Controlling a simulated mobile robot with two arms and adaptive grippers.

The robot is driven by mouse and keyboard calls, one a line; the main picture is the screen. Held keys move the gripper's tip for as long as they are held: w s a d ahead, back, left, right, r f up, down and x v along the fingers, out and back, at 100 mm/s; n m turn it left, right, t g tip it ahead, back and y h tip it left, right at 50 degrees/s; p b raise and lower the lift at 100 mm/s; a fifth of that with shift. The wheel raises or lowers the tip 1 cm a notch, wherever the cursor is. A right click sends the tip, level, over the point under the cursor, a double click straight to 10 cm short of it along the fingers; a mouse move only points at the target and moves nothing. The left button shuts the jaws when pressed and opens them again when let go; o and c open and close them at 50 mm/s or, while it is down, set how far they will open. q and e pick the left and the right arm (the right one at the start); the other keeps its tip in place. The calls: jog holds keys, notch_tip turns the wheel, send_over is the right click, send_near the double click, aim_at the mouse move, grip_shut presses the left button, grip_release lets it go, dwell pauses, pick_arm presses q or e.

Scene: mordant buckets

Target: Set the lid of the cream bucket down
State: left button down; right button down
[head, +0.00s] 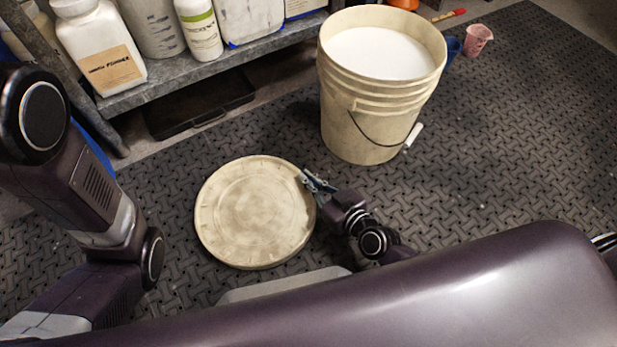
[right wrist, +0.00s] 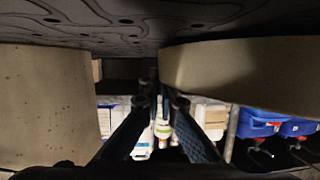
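The round cream lid (head: 255,212) lies flat on the dark patterned mat, left of the bucket. In the right wrist view, which looks upside down, its rim (right wrist: 245,78) lies close against the mat. The cream bucket (head: 362,128) stands upright, open and filled with white liquid; its wall also shows in the right wrist view (right wrist: 48,105). My right gripper (head: 313,182) is at the lid's right edge, between lid and bucket. Its fingertips (right wrist: 160,95) are apart with a gap between them. Whether a finger touches the rim is unclear. My left gripper is out of view.
A grey shelf (head: 175,90) at the back holds a labelled white container (head: 98,50), a white bottle (head: 199,32) and other vessels. A dark tray (head: 200,105) lies below it. A pink cup (head: 477,40) stands behind the bucket. The mat at right is clear.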

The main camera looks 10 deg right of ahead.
jog(key=shift+f, duration=0.25)
jog(key=c, duration=2.2)
grip_release()
jog(key=shift+o, duration=0.2)
jog(key=shift+r, duration=0.35)
jog(key=shift+r+p, duration=0.55)
jog(key=shift+p, duration=0.1)
jog(key=p+v, duration=0.4)
jog(key=v, duration=0.7)
jog(key=shift+s+f, duration=0.1)
jog(key=shift+s, duration=0.05)
jog(key=shift+s+d+p, duration=0.15)
jog(key=shift+s+p, duration=0.15)
